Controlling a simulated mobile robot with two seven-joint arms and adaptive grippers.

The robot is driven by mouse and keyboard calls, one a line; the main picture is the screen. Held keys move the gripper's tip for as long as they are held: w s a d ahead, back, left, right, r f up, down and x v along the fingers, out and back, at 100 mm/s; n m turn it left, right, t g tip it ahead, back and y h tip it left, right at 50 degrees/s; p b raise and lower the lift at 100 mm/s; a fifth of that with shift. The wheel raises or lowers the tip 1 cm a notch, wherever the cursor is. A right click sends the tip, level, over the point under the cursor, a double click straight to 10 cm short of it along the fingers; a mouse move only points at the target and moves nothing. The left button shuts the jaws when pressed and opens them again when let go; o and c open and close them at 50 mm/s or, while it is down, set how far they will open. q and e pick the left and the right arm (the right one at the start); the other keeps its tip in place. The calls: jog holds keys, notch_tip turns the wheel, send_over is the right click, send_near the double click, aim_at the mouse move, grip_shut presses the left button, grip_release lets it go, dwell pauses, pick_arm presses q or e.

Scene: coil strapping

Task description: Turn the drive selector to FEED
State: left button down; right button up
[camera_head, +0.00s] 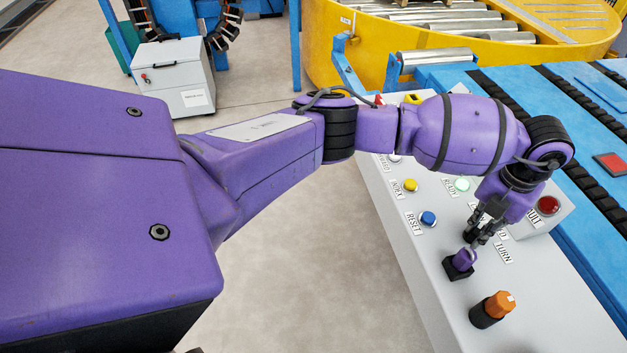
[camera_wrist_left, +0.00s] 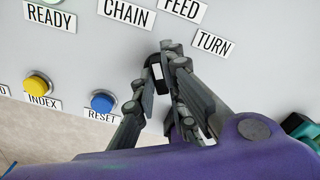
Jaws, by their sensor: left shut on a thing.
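The drive selector (camera_wrist_left: 157,72) is a small black knob with a white mark, on the grey panel below the CHAIN (camera_wrist_left: 126,12), FEED (camera_wrist_left: 182,8) and TURN (camera_wrist_left: 213,42) labels. My left gripper (camera_wrist_left: 164,66) is shut on it, one fingertip on each side. In the head view my left gripper (camera_head: 478,234) reaches down to the panel, and its fingers mostly hide the selector. I cannot tell for certain which label the mark points to. My right gripper is in neither view.
The panel (camera_head: 440,290) also carries a purple knob (camera_head: 464,259) close below my gripper, an orange knob (camera_head: 499,304), a blue RESET button (camera_head: 428,218), a yellow INDEX button (camera_head: 410,185) and a red FAULT lamp (camera_head: 548,205) on a raised box. A blue conveyor (camera_head: 590,235) runs behind.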

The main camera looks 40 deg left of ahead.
aim_at(478, 229)
pick_arm(q)
jog(key=m, duration=0.2)
jog(key=shift+w+r+m, duration=0.1)
jog(key=shift+r+m, duration=0.05)
jog(key=shift+m, duration=1.55)
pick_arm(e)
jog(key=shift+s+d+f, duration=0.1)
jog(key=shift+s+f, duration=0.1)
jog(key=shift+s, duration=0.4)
pick_arm(q)
jog(key=shift+m, duration=0.4)
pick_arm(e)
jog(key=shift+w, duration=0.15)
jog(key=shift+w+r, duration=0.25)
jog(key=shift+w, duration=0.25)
pick_arm(q)
jog(key=c, duration=1.8)
grip_release()
notch_tip(478, 229, up, 12)
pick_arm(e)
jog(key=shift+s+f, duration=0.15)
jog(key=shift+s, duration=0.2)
